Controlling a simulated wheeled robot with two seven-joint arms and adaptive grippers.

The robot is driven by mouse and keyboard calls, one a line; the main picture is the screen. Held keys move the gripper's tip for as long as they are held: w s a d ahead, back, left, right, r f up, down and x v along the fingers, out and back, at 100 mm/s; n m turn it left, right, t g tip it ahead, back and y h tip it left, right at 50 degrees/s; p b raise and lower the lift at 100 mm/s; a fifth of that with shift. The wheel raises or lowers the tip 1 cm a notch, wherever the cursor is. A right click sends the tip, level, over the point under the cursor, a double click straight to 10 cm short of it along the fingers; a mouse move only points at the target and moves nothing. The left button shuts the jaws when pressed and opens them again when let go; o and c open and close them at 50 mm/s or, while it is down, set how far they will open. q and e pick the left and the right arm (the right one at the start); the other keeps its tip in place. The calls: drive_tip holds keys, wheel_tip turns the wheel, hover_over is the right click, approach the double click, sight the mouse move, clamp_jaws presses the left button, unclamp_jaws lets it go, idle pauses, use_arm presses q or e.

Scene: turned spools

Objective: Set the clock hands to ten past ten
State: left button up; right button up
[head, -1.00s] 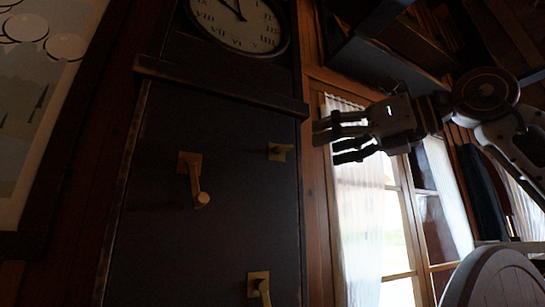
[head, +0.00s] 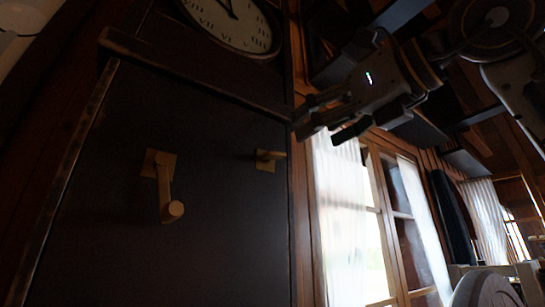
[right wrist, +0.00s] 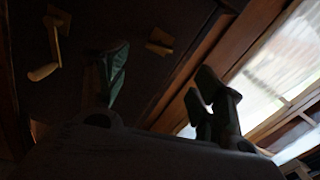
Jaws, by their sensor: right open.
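The clock face (head: 235,18) is at the top of the head view, pale with dark Roman numerals. Its top is cut off, and only part of a dark hand (head: 231,8) shows, so the time cannot be read. On the dark case below is a brass crank (head: 165,190) on a square plate, hanging down. A second brass fitting (head: 268,158) sits to its right; in the right wrist view the crank (right wrist: 47,50) and fitting (right wrist: 160,41) also show. My right gripper (head: 316,116) is open and empty, right of the case edge, above the second fitting. My left gripper is out of view.
A dark ledge (head: 190,72) juts out between the clock face and the case front. A curtained window (head: 345,210) is to the right of the case. A rounded grey object (head: 487,290) stands at the lower right.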

sight(278, 153)
drive_tip(key=shift+p+x, duration=2.25)
drive_tip(key=shift+x, duration=4.65)
clamp_jaws()
